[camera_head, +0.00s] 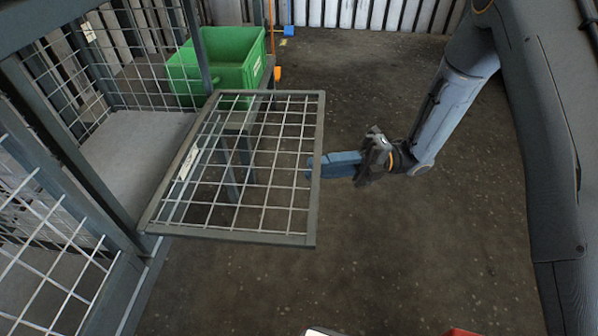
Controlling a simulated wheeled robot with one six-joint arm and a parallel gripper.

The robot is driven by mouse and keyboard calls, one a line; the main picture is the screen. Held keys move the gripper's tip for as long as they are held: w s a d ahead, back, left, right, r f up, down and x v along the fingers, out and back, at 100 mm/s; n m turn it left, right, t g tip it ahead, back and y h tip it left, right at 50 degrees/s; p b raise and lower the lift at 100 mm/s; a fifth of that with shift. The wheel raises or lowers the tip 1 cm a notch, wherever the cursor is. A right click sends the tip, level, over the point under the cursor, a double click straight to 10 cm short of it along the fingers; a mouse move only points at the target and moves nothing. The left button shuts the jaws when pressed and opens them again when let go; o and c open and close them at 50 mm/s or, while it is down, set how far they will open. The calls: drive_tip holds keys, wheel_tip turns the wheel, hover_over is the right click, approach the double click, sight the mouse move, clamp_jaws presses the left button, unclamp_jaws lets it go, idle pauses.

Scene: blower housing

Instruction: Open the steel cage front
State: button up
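The steel cage (60,155) stands on the left, with grey frame bars and wire mesh. Its mesh front (250,236) stands out from the cage to the right, roughly level, with its left edge along the cage opening. The grey cage floor (138,150) shows through the opening. A white label hangs on the mesh near that left edge. My gripper (314,166) comes from the right, its blue fingers at the middle of the front's outer right rail. The fingertips overlap the rail in the picture; I cannot tell whether they grip it.
A green bin (222,62) stands behind the front on a grey stand, whose legs show through the mesh. An orange upright tool (276,72) and a small blue object (288,30) are near the back corrugated wall (380,13). The dark floor (400,240) right of the front is clear.

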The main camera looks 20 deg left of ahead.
sight(298, 170)
drive_tip(key=shift+b+x, duration=0.6)
drive_tip(key=shift+x, duration=1.9)
clamp_jaws()
